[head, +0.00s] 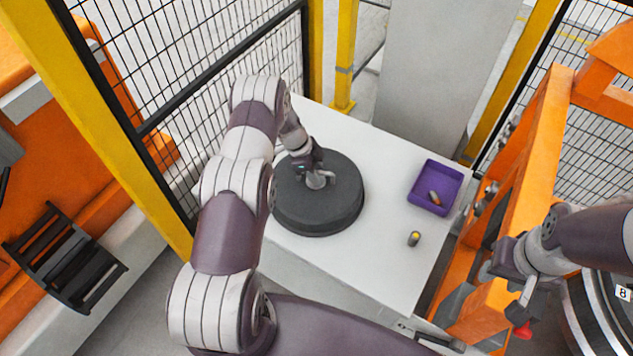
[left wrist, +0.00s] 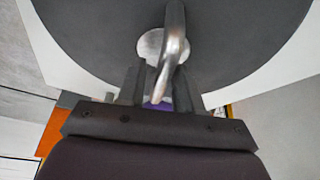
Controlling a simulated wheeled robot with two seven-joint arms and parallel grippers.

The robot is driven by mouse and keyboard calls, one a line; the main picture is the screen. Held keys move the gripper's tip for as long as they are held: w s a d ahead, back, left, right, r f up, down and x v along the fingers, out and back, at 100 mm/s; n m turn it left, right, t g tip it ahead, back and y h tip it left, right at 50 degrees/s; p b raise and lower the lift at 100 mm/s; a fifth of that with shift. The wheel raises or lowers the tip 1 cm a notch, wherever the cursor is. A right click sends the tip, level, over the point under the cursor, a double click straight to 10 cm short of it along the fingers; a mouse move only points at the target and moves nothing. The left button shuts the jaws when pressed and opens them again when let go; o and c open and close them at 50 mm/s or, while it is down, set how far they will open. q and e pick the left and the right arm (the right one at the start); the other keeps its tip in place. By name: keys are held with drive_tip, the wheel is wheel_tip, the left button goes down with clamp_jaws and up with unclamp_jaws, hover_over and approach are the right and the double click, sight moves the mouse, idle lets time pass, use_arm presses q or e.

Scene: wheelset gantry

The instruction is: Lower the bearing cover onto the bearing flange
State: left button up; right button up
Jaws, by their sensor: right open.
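The bearing cover (head: 318,212) is a dark grey round disc on the white table, with a bent metal handle at its middle. In the left wrist view the handle (left wrist: 175,45) rises from a pale round plate on the cover (left wrist: 245,45). My left gripper (head: 318,175) is at this handle. In the left wrist view its fingers (left wrist: 158,90) stand on either side of the handle's lower end; whether they press on it is unclear. My right gripper (head: 515,278) is open at the right, away from the cover. I cannot make out the bearing flange for certain.
A purple bin (head: 435,188) with small parts stands on the white table (head: 365,275), and a small yellow-topped part (head: 414,239) stands near it. An orange frame (head: 535,160) borders the right side. A round metal wheel part (head: 590,315) is at lower right. Mesh fencing (head: 190,60) stands behind.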

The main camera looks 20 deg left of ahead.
use_arm(q)
drive_tip(key=shift+a, duration=0.15)
clamp_jaws()
idle(1.0)
